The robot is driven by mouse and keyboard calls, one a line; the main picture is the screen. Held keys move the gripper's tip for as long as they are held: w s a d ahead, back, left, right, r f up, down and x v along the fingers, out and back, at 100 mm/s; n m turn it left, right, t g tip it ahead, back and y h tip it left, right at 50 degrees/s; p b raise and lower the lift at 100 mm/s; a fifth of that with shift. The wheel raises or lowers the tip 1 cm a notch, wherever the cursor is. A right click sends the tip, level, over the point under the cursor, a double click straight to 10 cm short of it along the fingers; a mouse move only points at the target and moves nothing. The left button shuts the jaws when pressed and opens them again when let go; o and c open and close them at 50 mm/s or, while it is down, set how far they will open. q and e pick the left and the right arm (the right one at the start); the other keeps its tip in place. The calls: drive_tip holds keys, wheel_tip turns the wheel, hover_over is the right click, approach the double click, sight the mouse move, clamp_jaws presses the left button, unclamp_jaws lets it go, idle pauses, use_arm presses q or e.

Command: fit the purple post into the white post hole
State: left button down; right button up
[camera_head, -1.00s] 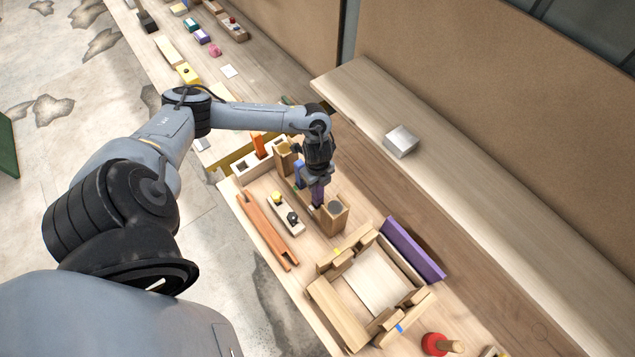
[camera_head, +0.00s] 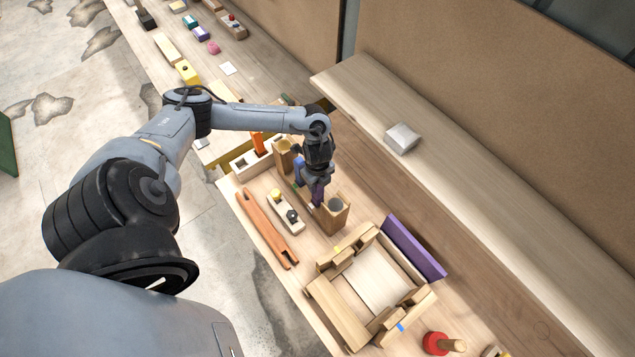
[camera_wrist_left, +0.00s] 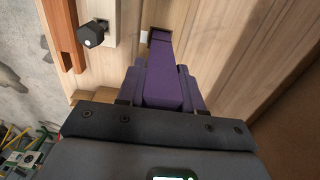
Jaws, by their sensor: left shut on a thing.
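My left gripper (camera_head: 315,180) is shut on the purple post (camera_head: 317,194) and holds it over the middle of a long wooden holder (camera_head: 338,218). In the left wrist view the purple post (camera_wrist_left: 168,75) points away from the gripper, its far end meeting a small dark square. A small white patch (camera_wrist_left: 145,37), perhaps the edge of the white post hole, shows just left of that end. In the head view a white spot (camera_head: 312,206) lies beside the post's lower end. I cannot tell whether the post has entered the hole. My right gripper is not in view.
A wooden frame (camera_head: 372,280) and a purple board (camera_head: 413,248) are in front. A pale box (camera_head: 402,138) rests on the raised shelf behind.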

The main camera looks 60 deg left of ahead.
use_arm(q)
drive_tip(key=shift+f+b, duration=0.7)
drive_tip(key=shift+f, duration=0.45)
drive_tip(key=c, duration=0.6)
unclamp_jaws()
drive_tip(key=shift+c, duration=0.2)
wheel_tip(320, 180, up, 11)
drive_tip(key=shift+f, duration=0.1)
